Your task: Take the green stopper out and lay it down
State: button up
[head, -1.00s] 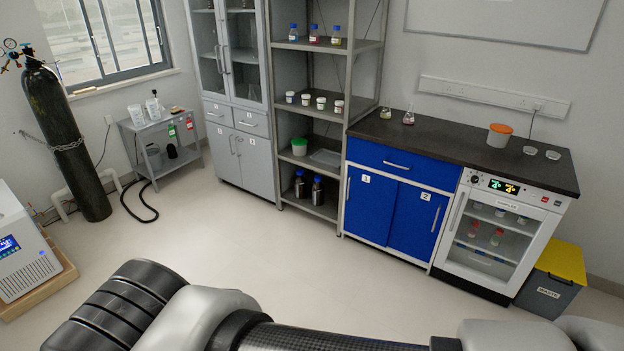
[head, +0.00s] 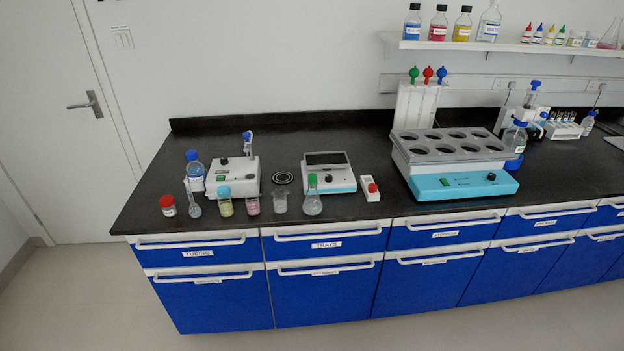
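A conical flask (head: 313,203) with clear or pale contents stands upright near the front edge of the black bench, left of the middle. A green stopper (head: 312,180) sits in its neck. My gripper is not in the head view, so its state and place do not show.
Bare bench lies between.

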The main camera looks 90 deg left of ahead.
aim_at(312, 177)
jog(key=u, duration=2.95)
jog(key=i+j+z, duration=0.1)
jog(key=i, duration=0.4)
jog(key=i+j+z, duration=0.15)
jog(key=i, duration=0.35)
jog(key=i+j+z, duration=0.1)
jog(key=i+j, duration=0.25)
jog(key=i, duration=0.15)
jog(key=i+j+z, duration=0.1)
jog(key=i+j, duration=0.2)
jog(key=i, duration=0.15)
